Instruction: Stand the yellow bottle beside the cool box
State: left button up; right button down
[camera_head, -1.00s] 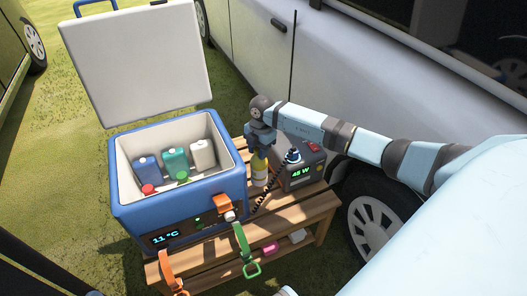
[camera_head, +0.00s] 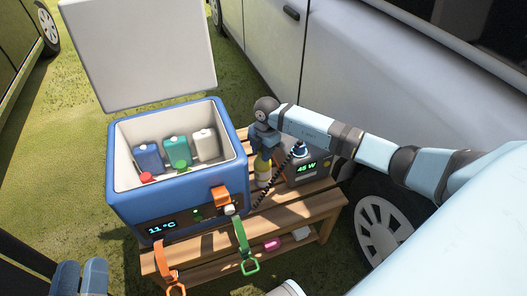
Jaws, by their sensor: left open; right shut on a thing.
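The yellow bottle (camera_head: 263,174), with a pale label, is upright at the wooden slatted bench, between the cool box and a dark power unit. My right gripper (camera_head: 264,150) comes down from above and is shut on its top. I cannot tell whether its base touches the slats. The blue cool box (camera_head: 128,205) stands on the left of the bench with its white lid (camera_head: 140,55) open. A green, a blue and a white container and a red-capped item are inside. My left gripper (camera_head: 81,271) is open and empty at the lower left edge, partly out of frame.
The power unit (camera_head: 308,168), reading 45 W, stands right of the bottle, with a black coiled cord in front. Orange and green straps (camera_head: 242,238) hang at the bench (camera_head: 290,212) front. Pink and white items lie on the lower shelf. A pale car stands close behind.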

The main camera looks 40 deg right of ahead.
jog(key=shift+f, duration=0.1)
jog(key=c, duration=0.7)
grip_release()
jog(key=shift+c, duration=0.2)
jog(key=shift+r, duration=0.35)
notch_tip(320, 180, up, 2)
jog(key=p, duration=0.3)
jog(key=shift+d+r, duration=0.15)
jog(key=shift+r, duration=0.05)
jog(key=r+p, duration=0.2)
jog(key=r, duration=0.1)
jog(key=r+p, duration=0.1)
jog(key=p, duration=0.1)
jog(key=shift+w+d+r, duration=0.1)
jog(key=shift+d+r, duration=0.1)
jog(key=shift+d, duration=0.1)
pick_arm(q)
jog(key=s+a+f+g+y+p, duration=0.2)
jog(key=a+f+g+y+p, duration=0.2)
jog(key=f, duration=0.6)
jog(key=shift+s+a+f+g+y, duration=0.2)
jog(key=shift+a+f+g+y, duration=0.15)
jog(key=shift+a+g+y, duration=0.5)
pick_arm(e)
jog(key=r, duration=0.4)
jog(key=shift+d+r, duration=0.3)
jog(key=shift+r, duration=0.05)
